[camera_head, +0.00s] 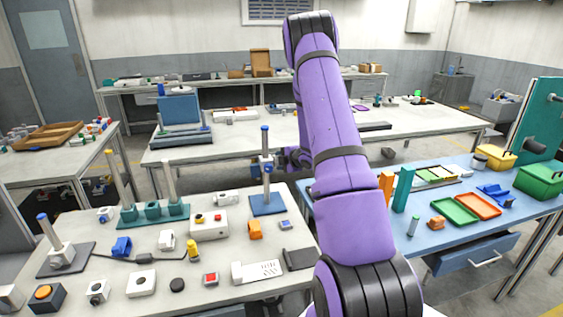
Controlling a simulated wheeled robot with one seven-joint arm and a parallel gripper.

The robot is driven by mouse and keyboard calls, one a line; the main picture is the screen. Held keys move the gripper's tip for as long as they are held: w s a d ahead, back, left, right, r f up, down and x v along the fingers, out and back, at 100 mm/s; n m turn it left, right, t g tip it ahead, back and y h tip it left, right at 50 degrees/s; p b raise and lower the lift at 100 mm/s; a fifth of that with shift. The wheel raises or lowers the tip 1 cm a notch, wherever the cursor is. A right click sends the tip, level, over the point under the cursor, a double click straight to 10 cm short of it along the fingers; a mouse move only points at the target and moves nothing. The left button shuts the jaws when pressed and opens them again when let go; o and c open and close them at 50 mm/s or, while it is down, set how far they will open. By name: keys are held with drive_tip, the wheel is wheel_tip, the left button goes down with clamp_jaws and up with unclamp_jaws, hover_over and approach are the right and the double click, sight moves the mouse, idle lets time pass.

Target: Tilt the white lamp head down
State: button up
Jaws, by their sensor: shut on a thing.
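A post stand with a blue square base (268,204) and a blue cap stands upright at the back right of the near grey table. A small whitish and dark fitting, which looks like the white lamp head (266,161), sits partway up its post. My dark gripper (284,158) is at the right side of this fitting, at about the same height, and looks shut on it. The fingers are small and dark, and my purple arm hides part of the gripper. The exact tilt of the head is too small to tell.
A blue table (450,225) with trays is at right. A second post stand (60,255) is at far left.

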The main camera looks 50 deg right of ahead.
drive_tip(key=o, duration=0.9)
